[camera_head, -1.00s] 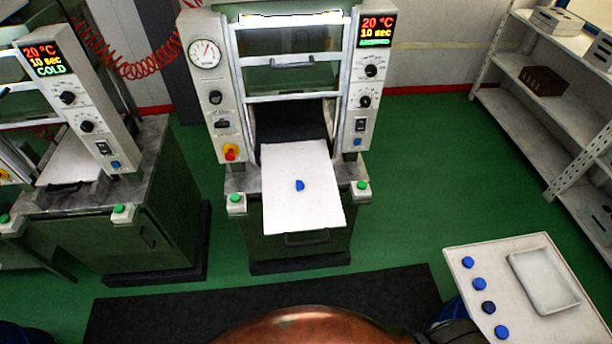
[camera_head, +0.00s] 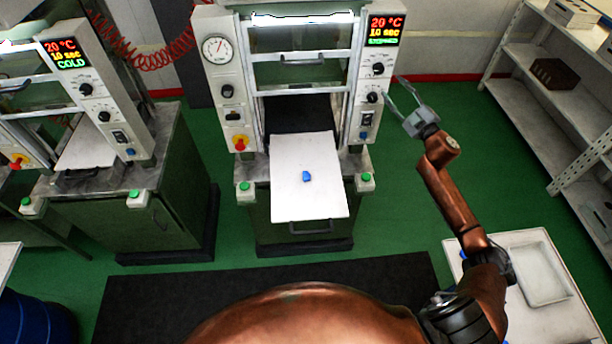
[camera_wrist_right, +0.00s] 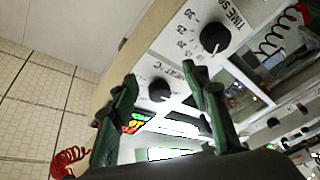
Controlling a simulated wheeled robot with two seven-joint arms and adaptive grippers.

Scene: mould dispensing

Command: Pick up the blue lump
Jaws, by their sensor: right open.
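A blue lump (camera_head: 307,176) lies on the white pulled-out plate (camera_head: 322,205) of the middle press. Another blue lump (camera_head: 463,255) shows a little on the side table at the lower right, mostly hidden by my right arm. My right gripper (camera_head: 398,98) is open and empty, raised just right of the middle press's control panel, apart from the lump on the plate. In the right wrist view its two fingers (camera_wrist_right: 160,90) stand apart in front of the press's dials. My left gripper is not in view.
The middle press (camera_head: 383,75) has a dial panel close to my right gripper. A second press (camera_head: 85,90) stands at the left. The side table holds a shallow white tray (camera_head: 562,285). Shelves (camera_head: 560,110) stand at the right. Air above the plate is clear.

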